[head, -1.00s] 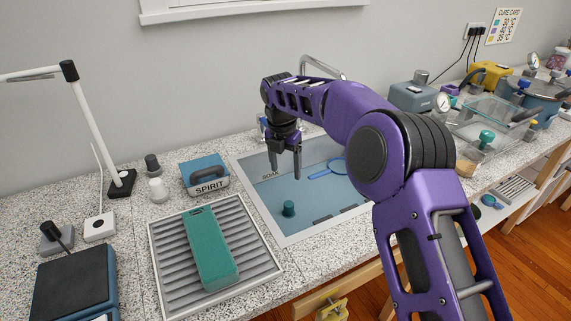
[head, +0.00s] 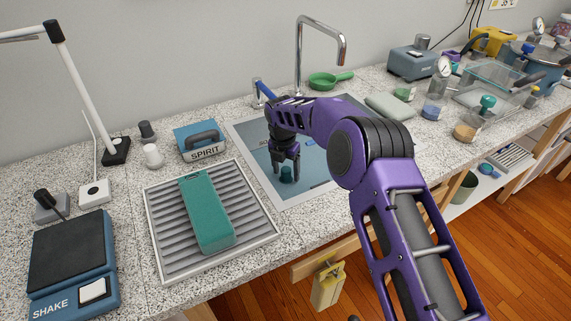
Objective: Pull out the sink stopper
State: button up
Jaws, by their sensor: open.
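The sink stopper (head: 286,174) is a small teal-green knob standing in the sink, near its front left part. The sink (head: 262,156) is a shallow blue-grey basin set into the speckled counter, partly hidden by my arm. My gripper (head: 287,169) is open and points down. Its fingertips are at the stopper's upper part, apparently one on either side. I cannot tell whether they touch it.
A chrome faucet (head: 299,60) rises behind the sink, with a green scoop-like pan (head: 329,80) nearby. A ridged tray (head: 262,234) with a teal block (head: 207,212) lies left of the sink. A blue SPIRIT box (head: 201,141) stands behind the tray.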

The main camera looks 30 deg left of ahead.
aim_at(287, 168)
jog(key=shift+f, duration=0.1)
grip_shut()
jog(key=c, duration=0.6)
grip_release()
jog(key=shift+c, duration=0.2)
grip_shut()
jog(key=shift+r+p, duration=0.4)
jog(key=shift+r, duration=0.4)
jog(key=shift+r+p, duration=1.05)
jog(key=shift+r, duration=0.9)
